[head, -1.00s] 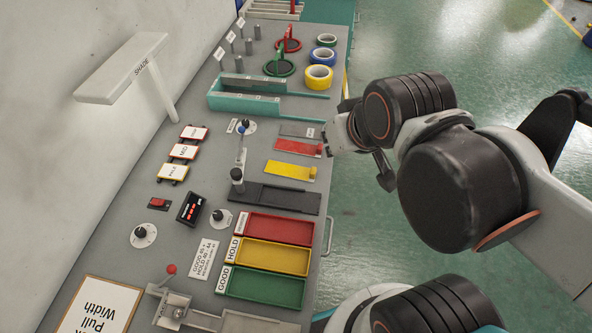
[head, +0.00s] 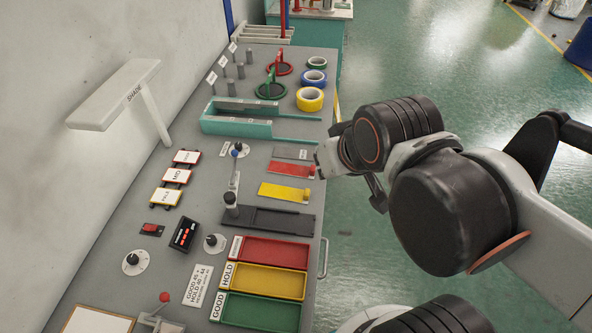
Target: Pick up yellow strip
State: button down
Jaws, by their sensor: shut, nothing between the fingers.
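The yellow strip (head: 285,192) lies flat on the grey bench, with a small yellow knob at its right end. A red strip (head: 288,169) lies just behind it, and a grey strip (head: 290,153) lies behind that. My gripper (head: 319,161) is at the far end of the arm, by the bench's right edge near the red strip's knob. It is shut and empty, to the right of and behind the yellow strip. My wrist hides most of the fingers.
A black tray (head: 284,220) is in front of the yellow strip. Red, yellow (head: 262,281) and green sorting trays stand nearer. A teal fixture (head: 236,127) and tape rolls (head: 310,99) are behind. A shade on a post (head: 155,112) stands left. Green floor is right of the bench.

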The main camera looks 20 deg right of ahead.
aim_at(268, 190)
jog(key=k+l, duration=0.15)
jog(key=l, duration=0.25)
jog(key=k+l+z, duration=0.1)
jog(key=l, duration=0.25)
jog(key=k+l, duration=0.25)
jog(key=l, duration=0.15)
jog(key=k+l, duration=0.15)
jog(key=l, duration=0.25)
jog(key=k+l+z, duration=0.1)
jog(key=l, duration=0.3)
jog(key=k, duration=0.05)
